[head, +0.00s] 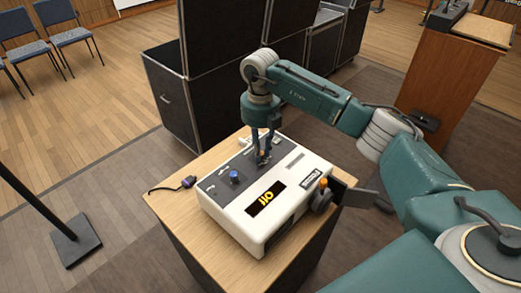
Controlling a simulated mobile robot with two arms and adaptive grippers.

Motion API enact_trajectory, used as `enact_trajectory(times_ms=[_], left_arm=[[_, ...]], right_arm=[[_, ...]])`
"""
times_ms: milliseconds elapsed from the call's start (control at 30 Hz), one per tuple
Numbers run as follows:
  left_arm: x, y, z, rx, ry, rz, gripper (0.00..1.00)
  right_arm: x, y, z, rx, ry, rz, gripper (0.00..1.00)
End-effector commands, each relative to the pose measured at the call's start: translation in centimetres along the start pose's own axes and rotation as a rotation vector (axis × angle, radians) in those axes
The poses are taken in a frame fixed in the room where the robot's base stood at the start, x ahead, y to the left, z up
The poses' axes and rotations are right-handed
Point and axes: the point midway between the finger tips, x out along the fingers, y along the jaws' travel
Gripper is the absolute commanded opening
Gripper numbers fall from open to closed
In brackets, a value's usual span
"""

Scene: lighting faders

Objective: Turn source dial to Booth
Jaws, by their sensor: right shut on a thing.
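A white and grey control box (285,205) sits on a wooden stand. My right gripper (263,158) points down at the far part of its top panel. Its fingers are shut on a small control there, apparently the source dial, mostly hidden by the fingers. Its pointer and labels are too small to read. A blue knob (234,177) stands free on the panel to the left of the gripper. An amber display (266,198) is lit and seems to read OFF, upside down from here. My left gripper is not in view.
An orange-tipped lever (323,184) and a dark flap (355,197) stick out at the box's right side. A cable with a purple plug (188,182) lies on the wooden stand (170,211). Black cases (190,95) stand behind.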

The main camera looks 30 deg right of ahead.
Motion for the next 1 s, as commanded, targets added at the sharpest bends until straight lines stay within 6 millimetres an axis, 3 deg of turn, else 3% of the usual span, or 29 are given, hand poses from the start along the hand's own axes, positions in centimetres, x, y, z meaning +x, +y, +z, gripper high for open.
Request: enact_trajectory(times_ms=[700,1000], left_arm=[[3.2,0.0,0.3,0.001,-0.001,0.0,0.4],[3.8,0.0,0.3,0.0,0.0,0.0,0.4]], right_arm=[[-0.1,0.0,0.1,-0.544,-0.005,0.002,0.0],[-0.1,0.0,0.1,-0.697,-0.005,0.002,0.0]])
